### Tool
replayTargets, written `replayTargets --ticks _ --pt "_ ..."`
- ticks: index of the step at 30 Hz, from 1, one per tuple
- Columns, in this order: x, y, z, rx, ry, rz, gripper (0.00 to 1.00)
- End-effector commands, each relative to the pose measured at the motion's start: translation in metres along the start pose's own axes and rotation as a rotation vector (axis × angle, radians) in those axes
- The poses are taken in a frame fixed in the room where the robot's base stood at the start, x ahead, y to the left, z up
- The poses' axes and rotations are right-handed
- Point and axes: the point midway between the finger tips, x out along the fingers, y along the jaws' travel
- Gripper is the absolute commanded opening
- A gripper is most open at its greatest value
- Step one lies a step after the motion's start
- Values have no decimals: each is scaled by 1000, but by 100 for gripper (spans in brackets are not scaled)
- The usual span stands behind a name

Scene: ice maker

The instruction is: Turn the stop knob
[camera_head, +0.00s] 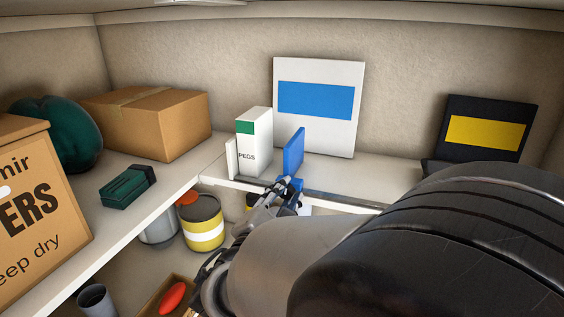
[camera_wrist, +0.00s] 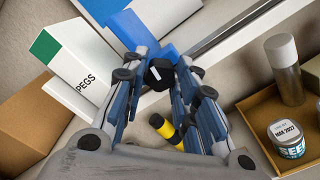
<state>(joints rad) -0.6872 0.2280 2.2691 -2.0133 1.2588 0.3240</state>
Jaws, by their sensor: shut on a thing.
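A black knob with a white mark (camera_wrist: 159,74), which I take to be the stop knob, sits between my fingertips in the wrist view. My gripper (camera_wrist: 160,64) is shut on it, with a finger on each side. In the head view my gripper (camera_head: 284,187) is at the front edge of the back shelf, just below an upright blue panel (camera_head: 293,152). My arm and fingers hide the knob there. Blue surfaces also show behind the fingertips in the wrist view (camera_wrist: 137,31); I cannot tell how the knob is mounted.
A white PEGS box (camera_head: 253,145) stands left of the blue panel on the back shelf (camera_head: 385,172). A white board (camera_head: 315,135) with a blue label stands behind. Cans, including a yellow-banded one (camera_head: 203,232), stand below. A tray (camera_wrist: 263,119) holds a spray can and a tin.

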Motion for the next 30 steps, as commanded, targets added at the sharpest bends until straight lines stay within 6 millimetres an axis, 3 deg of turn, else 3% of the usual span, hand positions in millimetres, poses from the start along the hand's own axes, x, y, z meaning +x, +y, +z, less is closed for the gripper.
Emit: replayTargets --ticks 11,19,20,25,30 --pt "0 0 0 -19 -1 1 10" --pt "0 1 1 -152 0 0 10" --pt "0 0 0 -147 -1 0 29" --pt "0 0 0 -145 0 0 40" --pt "0 0 0 -144 0 0 40"
